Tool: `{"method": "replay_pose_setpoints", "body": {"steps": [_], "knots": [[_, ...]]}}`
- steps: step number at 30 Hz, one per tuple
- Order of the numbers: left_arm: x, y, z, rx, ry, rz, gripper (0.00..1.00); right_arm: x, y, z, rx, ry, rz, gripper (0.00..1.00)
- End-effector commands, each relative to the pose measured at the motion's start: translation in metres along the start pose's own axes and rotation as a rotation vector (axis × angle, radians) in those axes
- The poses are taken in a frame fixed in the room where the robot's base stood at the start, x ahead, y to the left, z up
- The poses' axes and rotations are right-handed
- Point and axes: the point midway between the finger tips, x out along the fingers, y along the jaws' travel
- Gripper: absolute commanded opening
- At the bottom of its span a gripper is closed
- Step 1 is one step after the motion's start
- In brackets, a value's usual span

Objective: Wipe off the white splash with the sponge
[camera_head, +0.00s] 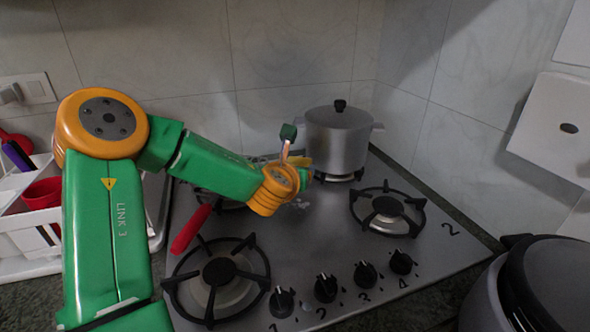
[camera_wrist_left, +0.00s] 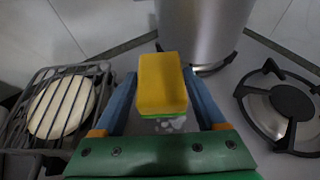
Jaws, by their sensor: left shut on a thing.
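My left gripper (camera_wrist_left: 160,78) is shut on the sponge (camera_wrist_left: 162,82), a yellow block with a green underside, held between its two blue fingers. In the head view, only a yellow bit of the sponge (camera_head: 303,161) shows past my wrist, in front of the pot. The white splash (camera_wrist_left: 171,125) is a patch of white spots on the steel hob, partly hidden by the sponge and gripper. In the head view the splash (camera_head: 298,204) shows just below my wrist. I cannot tell whether the sponge touches the hob. My right gripper is not in view.
A steel pot (camera_head: 338,142) stands at the back of the hob (camera_head: 330,235), close beyond the sponge. A burner (camera_head: 388,206) is to the right, another (camera_head: 216,274) at front left. A wire rack (camera_wrist_left: 62,105) over a pale round thing lies left. A red handle (camera_head: 190,230) sticks out.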

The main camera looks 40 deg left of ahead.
Motion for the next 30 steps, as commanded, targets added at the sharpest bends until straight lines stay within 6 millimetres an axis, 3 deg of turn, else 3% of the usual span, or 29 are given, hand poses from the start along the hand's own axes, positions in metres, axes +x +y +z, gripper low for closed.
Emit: {"method": "replay_pose_setpoints", "body": {"steps": [1, 10, 18, 30], "knots": [[-0.004, 0.0, 0.01, 0.0, 0.0, 0.0, 0.22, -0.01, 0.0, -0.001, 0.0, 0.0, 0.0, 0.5], [-0.004, 0.0, 0.009, 0.0, 0.0, 0.0, 0.22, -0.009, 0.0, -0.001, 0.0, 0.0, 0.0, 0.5], [-0.016, 0.0, 0.037, 0.0, 0.0, 0.0, 0.22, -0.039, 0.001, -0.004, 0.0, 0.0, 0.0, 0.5], [-0.014, 0.0, 0.034, 0.0, 0.0, 0.0, 0.22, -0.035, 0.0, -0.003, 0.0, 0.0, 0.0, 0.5]]}}
